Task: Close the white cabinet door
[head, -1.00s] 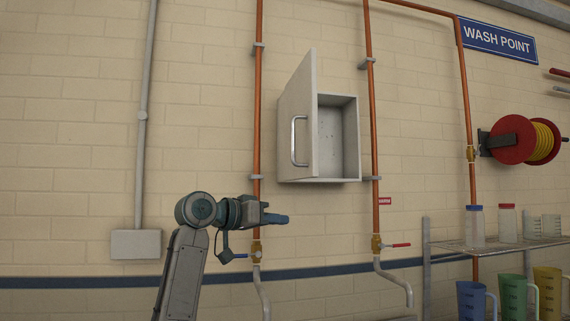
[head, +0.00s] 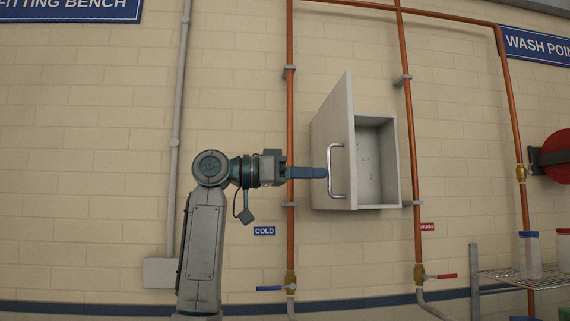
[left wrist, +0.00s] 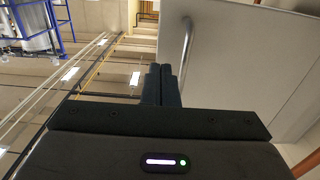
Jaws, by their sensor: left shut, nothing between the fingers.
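The white cabinet (head: 378,203) hangs on the tiled wall between two copper pipes. Its door (head: 330,122) stands wide open, hinged at the left, and the empty inside shows. A metal bar handle (head: 334,170) is on the door's outer face. My left gripper (head: 324,172) is shut and empty, its fingertips pointing right, close to the handle in the head view; I cannot tell whether they touch. In the left wrist view the shut fingers (left wrist: 160,84) are beside the door (left wrist: 240,70), with the handle (left wrist: 188,45) just right of the fingertips. My right gripper is not in view.
A copper pipe (head: 291,110) runs behind my left gripper, with a blue-levered valve (head: 289,285) below. Another pipe (head: 411,130) with a red-levered valve (head: 421,275) runs right of the cabinet. A wire shelf (head: 535,279) with bottles is at the lower right.

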